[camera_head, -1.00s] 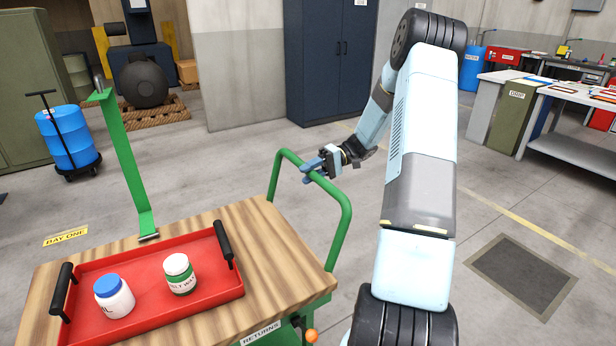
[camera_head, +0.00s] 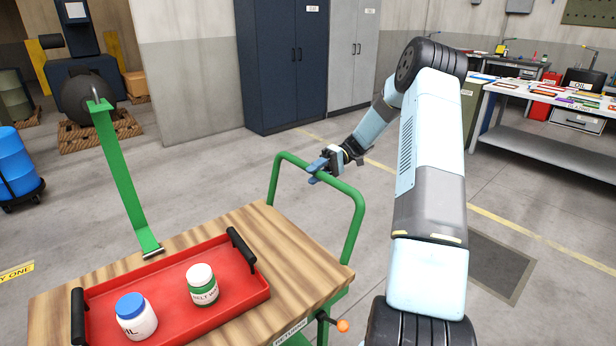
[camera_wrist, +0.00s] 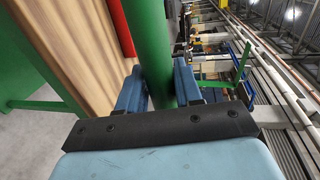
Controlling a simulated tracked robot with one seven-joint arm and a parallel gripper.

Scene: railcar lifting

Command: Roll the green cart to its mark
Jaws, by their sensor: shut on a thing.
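The green cart (camera_head: 362,222) stands in front of me, with a wooden top (camera_head: 215,225) and a green push handle at its right side. My gripper (camera_head: 318,172) is shut on the top bar of the handle (camera_head: 285,156). In the wrist view the blue fingers (camera_wrist: 158,88) sit on both sides of the green bar (camera_wrist: 152,50). A label reading RETURNS is on the cart's near edge. A yellow floor label (camera_head: 15,272), partly cut off at the left edge, ends in "Y ONE".
A red tray (camera_head: 235,290) on the cart holds a blue-capped jar (camera_head: 136,318) and a white-capped jar (camera_head: 202,285). A blue drum (camera_head: 18,165) stands at left. Dark cabinets (camera_head: 280,65) stand behind. A workbench (camera_head: 550,150) and dark floor plate (camera_head: 490,265) lie right.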

